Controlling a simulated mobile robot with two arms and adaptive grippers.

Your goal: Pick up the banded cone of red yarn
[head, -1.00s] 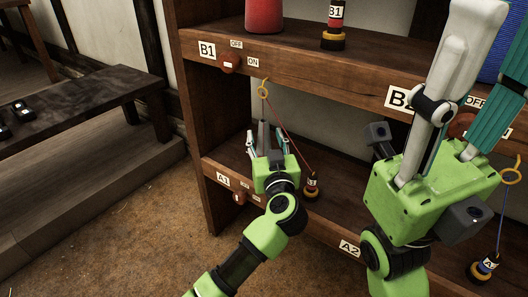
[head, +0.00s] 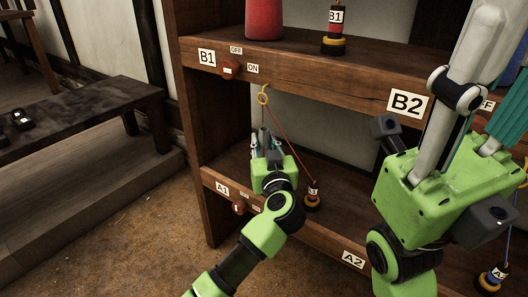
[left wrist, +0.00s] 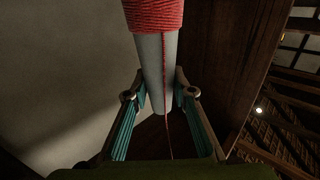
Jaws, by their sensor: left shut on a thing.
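My left gripper (head: 265,138) is in the A1 bay, under the upper shelf board and close to a yellow ring. In the left wrist view, its fingers (left wrist: 158,95) are shut on the pale grey tube of a cone of red yarn (left wrist: 153,15). The wound red yarn is beyond the fingertips, and a red strand runs along the tube. I see no band on the part in view. In the head view this cone is hidden. My right gripper, large at the right (head: 480,80), is near the B2 label; I cannot tell its opening.
A red cone (head: 264,18) and a small bobbin (head: 334,30) stand on the upper shelf (head: 310,68). A red cord runs from the yellow ring (head: 263,95) to a bobbin (head: 312,196) right of my left gripper. A dark bench (head: 80,115) stands at the left.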

